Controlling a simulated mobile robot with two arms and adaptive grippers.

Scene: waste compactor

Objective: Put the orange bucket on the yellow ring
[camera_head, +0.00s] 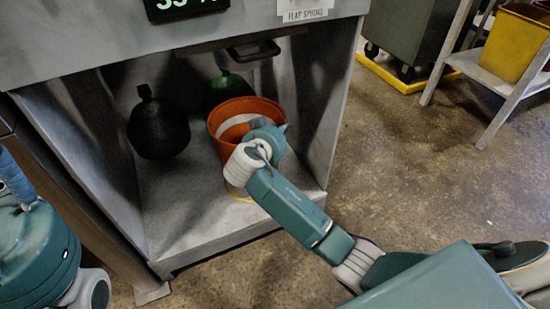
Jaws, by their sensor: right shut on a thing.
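The orange bucket (224,147), with a pale inside, stands upright in the low open bay of the grey machine. My right gripper (268,133) reaches in from the lower right and is shut on the bucket's near right side. It hides part of the bucket's rim and front wall. A small arc of the yellow ring (236,194) shows on the bay floor just below the bucket. The rest of the ring is hidden. I cannot tell whether the bucket touches it. My left gripper is not in view.
A black tied bag (158,128) stands left in the bay, and a green bag (228,88) is behind the bucket. The bay's side walls and top (180,38) enclose the space. A yellow bin (512,45) sits on a rack at upper right. The floor at right is mostly clear.

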